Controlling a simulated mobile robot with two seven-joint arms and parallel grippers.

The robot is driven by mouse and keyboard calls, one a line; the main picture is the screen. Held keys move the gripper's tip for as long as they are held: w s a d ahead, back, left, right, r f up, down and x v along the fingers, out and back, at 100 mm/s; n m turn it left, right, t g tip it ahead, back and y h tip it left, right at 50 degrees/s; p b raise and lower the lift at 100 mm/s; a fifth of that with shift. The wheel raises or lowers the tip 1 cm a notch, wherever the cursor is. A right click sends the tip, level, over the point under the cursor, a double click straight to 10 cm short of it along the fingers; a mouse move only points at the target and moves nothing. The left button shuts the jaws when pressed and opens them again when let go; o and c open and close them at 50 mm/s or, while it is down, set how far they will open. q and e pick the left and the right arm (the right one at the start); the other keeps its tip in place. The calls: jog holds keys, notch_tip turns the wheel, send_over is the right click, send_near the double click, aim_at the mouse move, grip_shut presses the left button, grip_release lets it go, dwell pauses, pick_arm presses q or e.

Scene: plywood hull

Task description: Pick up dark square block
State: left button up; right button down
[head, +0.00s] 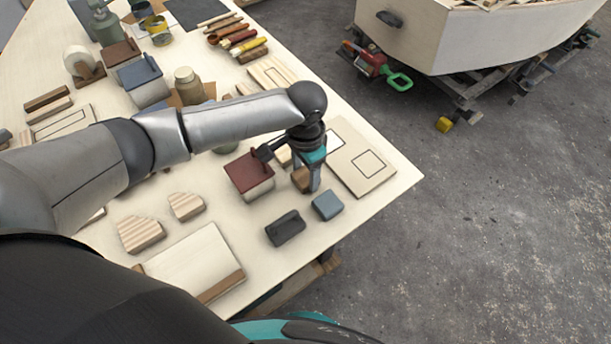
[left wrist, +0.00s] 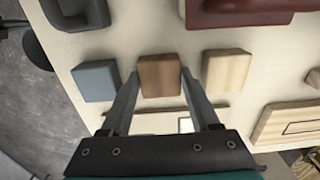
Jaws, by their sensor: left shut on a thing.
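A darker brown wooden block with a square face (left wrist: 160,75) sits between the two fingers of my left gripper (left wrist: 159,84) in the left wrist view. In the head view the brown block (head: 299,178) shows beside the fingers of my left gripper (head: 307,184), partly hidden by them. The gripper points down over the table and is shut on this block. I cannot tell whether the block still touches the table. A blue-grey block (left wrist: 96,80) and a light wood block (left wrist: 227,72) lie on either side of it, apart from the fingers. My right gripper is not in view.
Close by are a red-lidded box (head: 250,172), a dark grey piece (head: 285,228) and a flat board with a square outline (head: 368,164). The table (head: 390,190) has bare room near its right corner. A plywood hull (head: 480,35) stands beyond.

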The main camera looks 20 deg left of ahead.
pick_arm(q)
jog(key=c, duration=0.7)
jog(key=shift+o, duration=0.2)
jog(key=shift+r, duration=0.1)
